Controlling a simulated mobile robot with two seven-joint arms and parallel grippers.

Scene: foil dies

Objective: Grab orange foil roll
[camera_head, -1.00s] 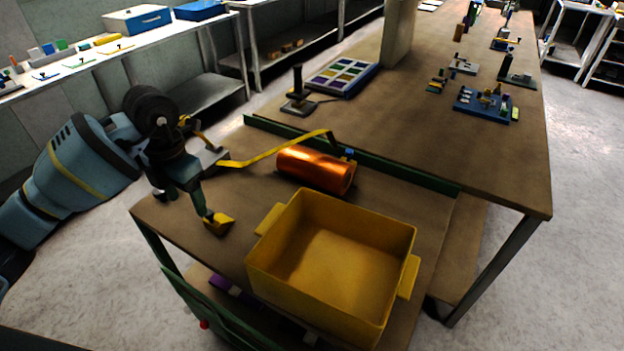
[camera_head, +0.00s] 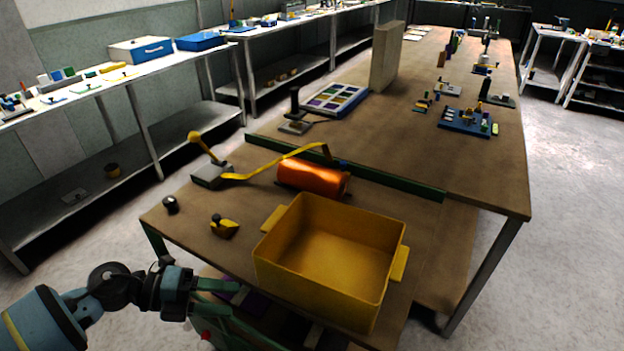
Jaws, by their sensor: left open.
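The orange foil roll (camera_head: 313,178) lies on its side on the brown table, behind the yellow bin and in front of a low green rail. It is shiny and nothing grips it. My left gripper (camera_head: 212,298) is open and empty at the lower left, low beside the table's front edge. It is well apart from the roll, with the table corner and the bin's side between them. My right gripper does not show.
A yellow bin (camera_head: 398,262) with side handles stands at the table's front. A grey device with a yellow lever (camera_head: 208,172) sits left of the roll, its yellow band passing behind it. A small yellow-and-black piece (camera_head: 224,228) and a dark knob (camera_head: 171,204) lie nearer.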

